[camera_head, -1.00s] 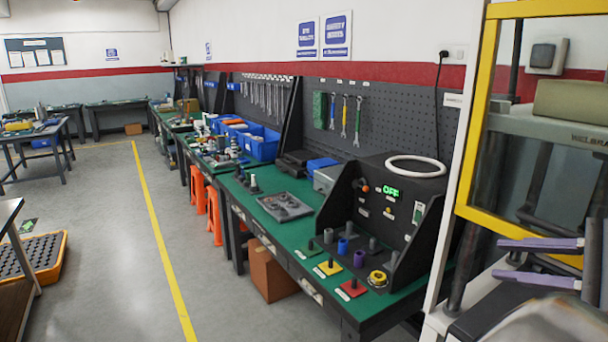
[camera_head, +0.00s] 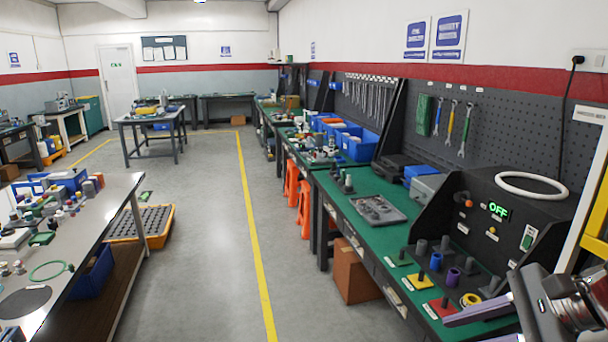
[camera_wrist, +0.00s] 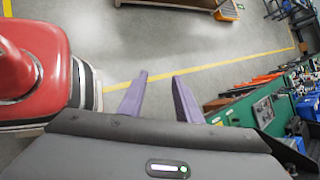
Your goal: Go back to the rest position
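My gripper (camera_wrist: 159,76) shows in the wrist view with its two purple fingers apart and nothing between them, over the grey floor. In the head view its fingers (camera_head: 478,318) and dark wrist are at the lower right corner, in front of the green workbench's near end. The gripper covers part of that bench end.
The green bench (camera_head: 355,195) on the right bears a black test panel (camera_head: 500,205) reading OFF. A pale table (camera_head: 120,195) stands on the left, with an orange-edged pallet (camera_head: 145,222) behind. Floor between is clear. A red rounded body (camera_wrist: 45,65) shows in the wrist view.

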